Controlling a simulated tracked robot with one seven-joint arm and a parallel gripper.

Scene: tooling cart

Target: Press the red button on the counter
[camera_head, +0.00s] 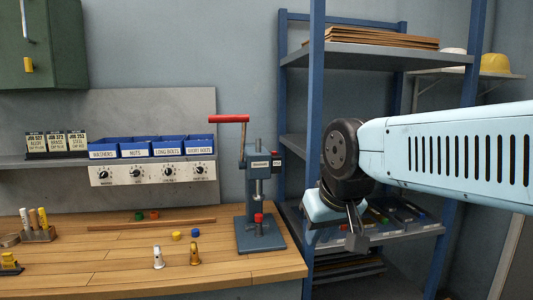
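A separate red-topped piece (258,218) stands on the press base. My gripper (352,235) hangs down at the right, beyond the counter's right end and in front of the shelf rack. It is well apart from every button. A dark finger shows, but the spacing of the fingers is unclear.
A blue arbor press (262,237) with a red lever stands at the counter's right end, between my gripper and the buttons. Two small upright fittings (159,257) (195,254) stand near the front. Blue bins (151,147) line the shelf above. The rack post (314,100) is close to my arm.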

